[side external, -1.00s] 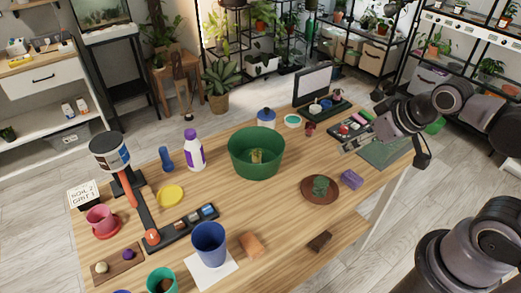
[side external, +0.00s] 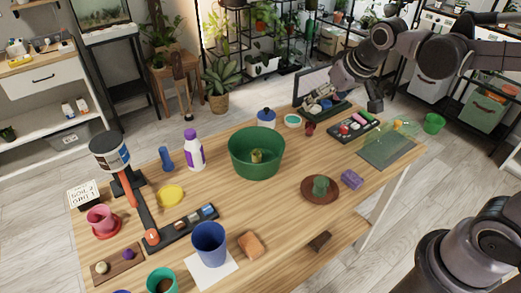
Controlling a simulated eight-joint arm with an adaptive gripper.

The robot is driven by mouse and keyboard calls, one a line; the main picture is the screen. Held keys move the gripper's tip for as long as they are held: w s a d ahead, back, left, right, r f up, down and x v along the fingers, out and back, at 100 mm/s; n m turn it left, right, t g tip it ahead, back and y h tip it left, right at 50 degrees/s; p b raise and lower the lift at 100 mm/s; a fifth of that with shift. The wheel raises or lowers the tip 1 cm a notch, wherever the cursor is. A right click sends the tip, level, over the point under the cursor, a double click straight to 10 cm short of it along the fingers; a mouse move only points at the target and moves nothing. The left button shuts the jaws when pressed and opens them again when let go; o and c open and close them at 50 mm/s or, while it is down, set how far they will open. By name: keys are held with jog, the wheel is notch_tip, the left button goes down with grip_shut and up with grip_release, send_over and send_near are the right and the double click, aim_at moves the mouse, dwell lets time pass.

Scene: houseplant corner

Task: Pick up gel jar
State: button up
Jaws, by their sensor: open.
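No label shows which thing is the gel jar. A small round tub with a teal top (side external: 292,120) stands at the table's back edge. A white jar with a blue lid (side external: 266,118) stands just left of it. A small green see-through cup (side external: 321,186) sits on a brown saucer (side external: 334,197) nearer the front right. My gripper (side external: 354,94) is at the back right, above or near the dark trays, to the right of the tub and apart from both jars. Its jaws look open and empty.
A large green pot (side external: 255,168) with a small yellowish thing inside stands mid-table. Dark trays of small items (side external: 352,128), a green mat (side external: 385,150) and a purple block (side external: 351,179) lie at right. A purple-capped white bottle (side external: 194,152) stands left. Bare wood shows in front of the pot.

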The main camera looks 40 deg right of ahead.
jog(key=w+f, duration=0.1)
jog(key=w, duration=0.7)
jog(key=m+g+h, duration=0.1)
jog(key=m+g, duration=0.1)
jog(key=m, duration=0.1)
send_near(267, 114)
jog(key=shift+x, duration=6.05)
jog(key=c, duration=1.6)
